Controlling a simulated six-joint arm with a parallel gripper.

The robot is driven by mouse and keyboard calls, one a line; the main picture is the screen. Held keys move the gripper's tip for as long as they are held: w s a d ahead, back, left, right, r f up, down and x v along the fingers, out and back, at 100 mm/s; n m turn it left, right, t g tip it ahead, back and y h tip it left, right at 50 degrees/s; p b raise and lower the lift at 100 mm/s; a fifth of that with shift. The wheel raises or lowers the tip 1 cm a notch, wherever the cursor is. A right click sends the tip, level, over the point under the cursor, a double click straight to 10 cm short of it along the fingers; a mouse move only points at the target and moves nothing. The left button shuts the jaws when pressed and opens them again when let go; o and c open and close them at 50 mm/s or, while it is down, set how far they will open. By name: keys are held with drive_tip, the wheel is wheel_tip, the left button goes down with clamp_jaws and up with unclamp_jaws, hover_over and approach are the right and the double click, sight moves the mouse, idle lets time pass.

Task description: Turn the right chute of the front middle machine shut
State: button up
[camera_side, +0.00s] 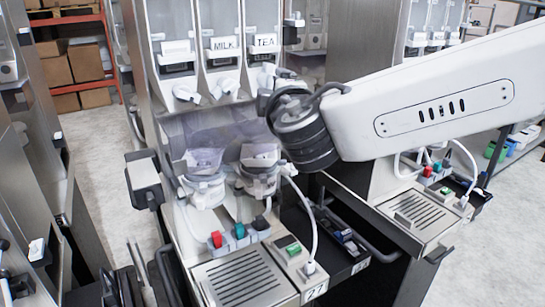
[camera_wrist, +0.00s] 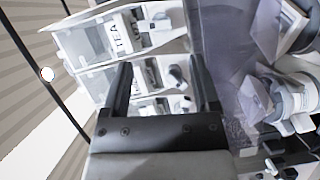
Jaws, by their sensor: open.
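The front middle machine (camera_side: 180,125) has three clear canisters, the middle one labelled MILK and the right one TEA. White chutes sit below them: a left chute (camera_side: 187,94), a middle chute (camera_side: 224,88) and the right chute (camera_side: 267,75) under TEA, partly covered by my wrist. In the wrist view the right chute (camera_wrist: 159,22) is near the top, beyond my fingertips, and the middle chute (camera_wrist: 178,76) shows between the fingers. My gripper (camera_wrist: 160,65) is open, with nothing seen held. In the side view it is close to the right chute; any contact cannot be told.
Clear mixing bowls (camera_side: 203,160) stand below the chutes, above a drip tray (camera_side: 240,277) and coloured switches (camera_side: 239,231). Another machine (camera_side: 415,205) stands to the right behind my arm. Bare floor (camera_side: 95,150) lies to the left.

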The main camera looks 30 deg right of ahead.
drive_tip(key=shift+c, duration=1.2)
wheel_tip(320, 180, up, 11)
drive_tip(key=m+g+y, duration=0.7)
drive_tip(key=m+y, duration=0.1)
drive_tip(key=m, duration=0.5)
hover_over(273, 74)
drive_tip(key=s, duration=0.5)
drive_tip(key=shift+s+d+f, duration=0.1)
drive_tip(key=shift+d+f, duration=0.1)
drive_tip(key=shift+f, duration=1.05)
drive_tip(key=shift+s+d+f, duration=0.1)
drive_tip(key=shift+d+f, duration=0.1)
drive_tip(key=shift+f, duration=1.05)
drive_tip(key=shift+w+f, duration=0.1)
drive_tip(key=shift+x, duration=3.8)
clamp_jaws()
